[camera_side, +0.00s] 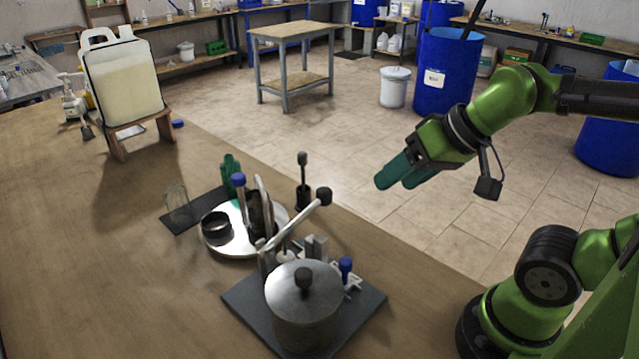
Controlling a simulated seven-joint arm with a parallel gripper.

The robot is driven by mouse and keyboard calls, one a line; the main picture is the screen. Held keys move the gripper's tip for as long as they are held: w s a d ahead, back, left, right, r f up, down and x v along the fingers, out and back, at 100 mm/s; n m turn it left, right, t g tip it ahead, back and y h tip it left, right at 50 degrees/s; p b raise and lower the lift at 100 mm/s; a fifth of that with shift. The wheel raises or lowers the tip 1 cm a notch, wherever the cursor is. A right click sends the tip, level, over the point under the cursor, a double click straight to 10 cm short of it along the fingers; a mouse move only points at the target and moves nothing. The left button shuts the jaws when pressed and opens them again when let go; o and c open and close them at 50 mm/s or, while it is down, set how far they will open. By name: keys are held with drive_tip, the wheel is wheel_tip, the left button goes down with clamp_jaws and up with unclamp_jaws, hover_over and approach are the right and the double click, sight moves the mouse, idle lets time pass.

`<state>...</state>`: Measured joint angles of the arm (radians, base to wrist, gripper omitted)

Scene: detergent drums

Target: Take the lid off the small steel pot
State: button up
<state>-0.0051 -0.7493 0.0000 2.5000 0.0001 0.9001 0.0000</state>
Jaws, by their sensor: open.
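The small steel pot (304,325) stands on a dark square mat near the front of the wooden table. Its steel lid (284,285) sits on top and has a dark round knob (303,278). My gripper (388,183) is up and to the right of the pot, well apart from it, with its green fingers pointing left and down. It is open, and I see nothing between the fingers. The far side of the pot is hidden.
Behind the pot, a round steel tray (230,243) holds a dark ring and several upright tools. A pale handle slants close behind the lid. A glass (178,205) and a large jug (122,80) on a wooden stand are farther left. The table's left part is clear.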

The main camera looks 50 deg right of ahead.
drive_tip(key=w+a+n+g, duration=0.2)
drive_tip(key=a+n, duration=0.2)
drive_tip(key=a, duration=0.2)
wheel_tip(320, 180, up, 6)
drive_tip(key=n+g+h, duration=0.2)
drive_tip(key=n+g, duration=0.3)
drive_tip(key=n, duration=2.2)
hover_over(303, 273)
wheel_tip(303, 273, down, 16)
drive_tip(key=shift+f, duration=0.2)
clamp_jaws()
